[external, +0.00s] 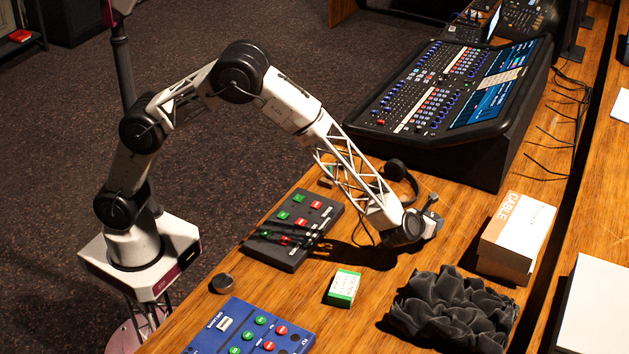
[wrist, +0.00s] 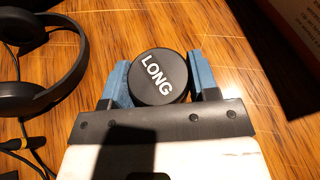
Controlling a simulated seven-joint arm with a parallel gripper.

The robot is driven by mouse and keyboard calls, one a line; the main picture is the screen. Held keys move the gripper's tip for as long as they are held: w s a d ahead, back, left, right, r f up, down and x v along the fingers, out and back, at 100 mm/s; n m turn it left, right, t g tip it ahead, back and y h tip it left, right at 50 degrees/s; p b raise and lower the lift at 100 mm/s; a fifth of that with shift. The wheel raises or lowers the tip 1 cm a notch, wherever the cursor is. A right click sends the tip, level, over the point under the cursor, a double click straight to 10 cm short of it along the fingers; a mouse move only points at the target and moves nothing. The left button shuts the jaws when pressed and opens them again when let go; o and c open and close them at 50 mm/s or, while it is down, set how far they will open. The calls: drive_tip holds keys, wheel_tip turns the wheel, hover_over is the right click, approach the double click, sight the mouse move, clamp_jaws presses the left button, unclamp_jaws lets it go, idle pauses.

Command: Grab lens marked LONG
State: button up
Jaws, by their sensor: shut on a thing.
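The black round lens marked LONG (wrist: 160,78) is in the wrist view, its white lettering facing the camera. My gripper (wrist: 158,66) has one blue finger on each side of it and is shut on it. In the external view my gripper (external: 434,208) is low over the wooden desk, left of the CABLE box. The lens cannot be made out clearly there, and I cannot tell whether it touches the desk.
Headphones (wrist: 42,75) lie close on the left in the wrist view. The CABLE box (external: 517,238), a crumpled dark cloth (external: 452,310), a green-and-white box (external: 343,288), a button panel (external: 294,229) and the mixing console (external: 450,95) surround my gripper. Another small black round piece (external: 222,283) lies near the front edge.

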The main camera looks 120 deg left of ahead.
wheel_tip(320, 180, up, 3)
drive_tip(key=shift+f, duration=0.15)
drive_tip(key=shift+s+d+r, duration=0.15)
drive_tip(key=shift+s+r, duration=0.05)
drive_tip(key=shift+r, duration=0.05)
drive_tip(key=s+d, duration=0.3)
drive_tip(key=s, duration=0.4)
drive_tip(key=s+d+r, duration=0.1)
drive_tip(key=s+d, duration=0.2)
drive_tip(key=s, duration=0.4)
drive_tip(key=shift+d+r, duration=0.15)
drive_tip(key=shift+d, duration=0.25)
